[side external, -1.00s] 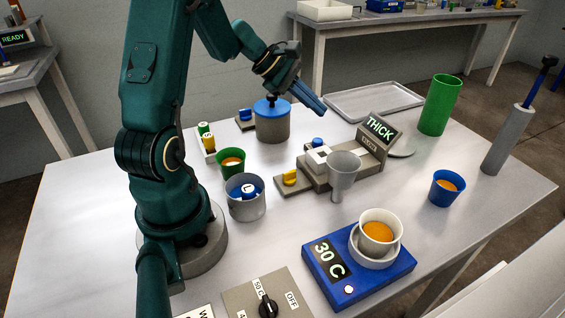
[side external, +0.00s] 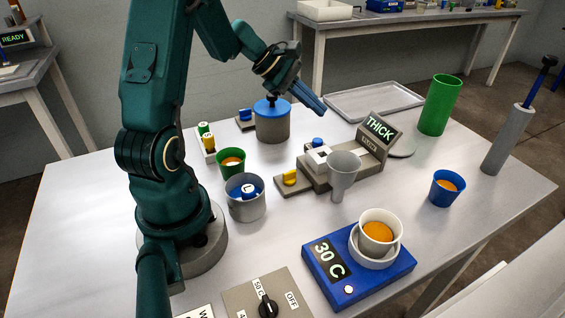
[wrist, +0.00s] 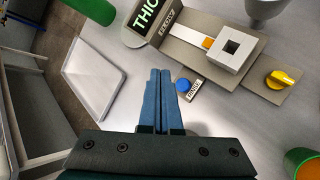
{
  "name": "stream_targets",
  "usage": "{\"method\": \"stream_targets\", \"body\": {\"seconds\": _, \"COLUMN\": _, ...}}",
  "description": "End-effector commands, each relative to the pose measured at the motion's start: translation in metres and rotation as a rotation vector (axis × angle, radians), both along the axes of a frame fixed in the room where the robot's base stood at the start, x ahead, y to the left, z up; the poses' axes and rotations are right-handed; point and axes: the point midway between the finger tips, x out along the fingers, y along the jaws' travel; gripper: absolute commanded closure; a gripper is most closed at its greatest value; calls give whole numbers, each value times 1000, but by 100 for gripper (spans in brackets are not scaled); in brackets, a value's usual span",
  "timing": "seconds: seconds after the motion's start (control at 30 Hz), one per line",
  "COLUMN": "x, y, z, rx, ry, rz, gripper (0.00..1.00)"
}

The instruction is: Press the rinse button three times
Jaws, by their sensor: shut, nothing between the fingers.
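The rinse button is a round blue cap (wrist: 183,85) beside a small label plate (wrist: 195,91) in the wrist view. In the side view the blue cap (side external: 318,142) shows just behind the grey device with the THICK display. My gripper (side external: 323,111) is shut and empty, with its blue fingers together, in the air above and behind the button. In the wrist view the fingertips (wrist: 160,72) lie just left of the button, apart from it.
The grey device (wrist: 195,35) with a yellow knob (wrist: 284,78) and a funnel (side external: 343,170) stands next to the button. A blue-lidded pot (side external: 272,122) is beside my gripper. A flat tray (side external: 374,99) lies behind. A green cup (side external: 440,104) stands at right.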

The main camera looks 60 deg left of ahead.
Motion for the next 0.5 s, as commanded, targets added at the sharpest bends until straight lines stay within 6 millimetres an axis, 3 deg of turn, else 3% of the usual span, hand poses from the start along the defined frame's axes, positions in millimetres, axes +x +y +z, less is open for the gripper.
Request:
{"method": "stream_targets", "body": {"seconds": 0.27, "x": 0, "y": 0, "z": 2, "rx": 1, "ry": -2, "rz": 0, "gripper": 100}}
{"method": "stream_targets", "body": {"seconds": 0.5, "x": 1, "y": 1, "z": 34, "rx": 4, "ry": -6, "rz": -1, "gripper": 100}}
